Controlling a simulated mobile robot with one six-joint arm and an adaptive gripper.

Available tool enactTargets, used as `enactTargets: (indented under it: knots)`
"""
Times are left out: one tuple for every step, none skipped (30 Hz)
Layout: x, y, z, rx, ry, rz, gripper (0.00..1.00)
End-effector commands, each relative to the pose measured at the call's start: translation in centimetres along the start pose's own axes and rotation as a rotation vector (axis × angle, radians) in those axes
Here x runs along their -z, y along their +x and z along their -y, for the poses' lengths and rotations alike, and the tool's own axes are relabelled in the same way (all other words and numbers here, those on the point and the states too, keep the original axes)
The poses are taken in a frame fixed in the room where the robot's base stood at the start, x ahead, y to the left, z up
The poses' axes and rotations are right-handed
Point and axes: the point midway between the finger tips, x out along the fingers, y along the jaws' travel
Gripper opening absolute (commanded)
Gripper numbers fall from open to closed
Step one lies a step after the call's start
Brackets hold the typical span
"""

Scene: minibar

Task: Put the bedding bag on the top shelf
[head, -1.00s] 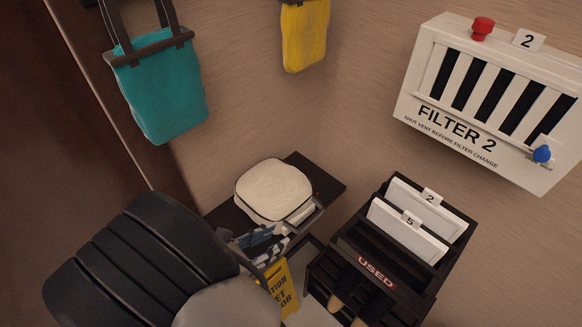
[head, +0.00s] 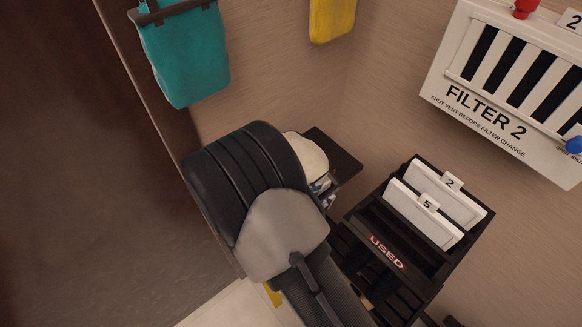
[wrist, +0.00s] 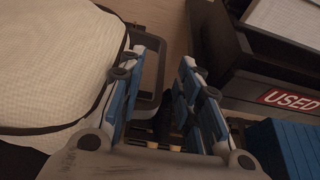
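The bedding bag is a cream quilted bag (head: 306,154) with dark edging, lying on a dark shelf board (head: 340,152) in the corner. My arm hides much of it in the head view. In the wrist view the bag (wrist: 55,65) fills the left side, and its dark handle (wrist: 158,68) sticks out toward my fingers. My gripper (wrist: 160,88) is open, with its blue-padded fingers apart beside the bag. The handle shows in the gap by the left finger; I cannot tell whether it touches. Only a sliver of my gripper (head: 320,188) shows in the head view.
A black rack labelled USED (head: 386,252) with white numbered panels stands close to the right. A filter box (head: 505,95) hangs on the right wall. A teal bag (head: 187,55) and a yellow bag (head: 332,18) hang above. Blue slabs (wrist: 285,148) show at the wrist view's lower right.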

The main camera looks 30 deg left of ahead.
Motion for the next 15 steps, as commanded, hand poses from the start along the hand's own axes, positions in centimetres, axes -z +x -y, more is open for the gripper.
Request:
enactTargets:
  knots:
    - [0.3, 1.0, 0.2, 0.005, -0.002, 0.0, 0.32]
    - [0.4, 1.5, 0.3, 0.006, -0.001, 0.0, 0.32]
    - [0.4, 2.0, 0.3, 0.004, -0.001, 0.0, 0.32]
    - [0.4, 2.5, 0.3, 0.004, 0.0, 0.0, 0.32]
    - [0.4, 2.8, 0.3, 0.004, 0.0, 0.0, 0.32]
    - [0.4, 3.2, 0.2, 0.002, 0.0, 0.0, 0.32]
    - [0.4, 3.4, 0.2, 0.002, 0.0, 0.0, 0.32]
    - [0.4, 3.5, 0.2, 0.002, 0.0, 0.0, 0.32]
    - [0.4, 3.7, 0.2, 0.002, 0.0, -0.001, 0.32]
    - [0.4, 3.7, 0.2, 0.001, 0.0, -0.001, 0.32]
    - [0.3, 3.7, 0.2, 0.001, 0.0, -0.001, 0.32]
    - [0.3, 3.7, 0.2, 0.001, 0.0, -0.001, 0.32]
    - [0.3, 3.7, 0.2, 0.001, 0.0, -0.001, 0.32]
    - [0.3, 3.7, 0.2, 0.001, 0.0, 0.0, 0.32]
    - [0.3, 3.7, 0.2, 0.001, 0.0, 0.0, 0.32]
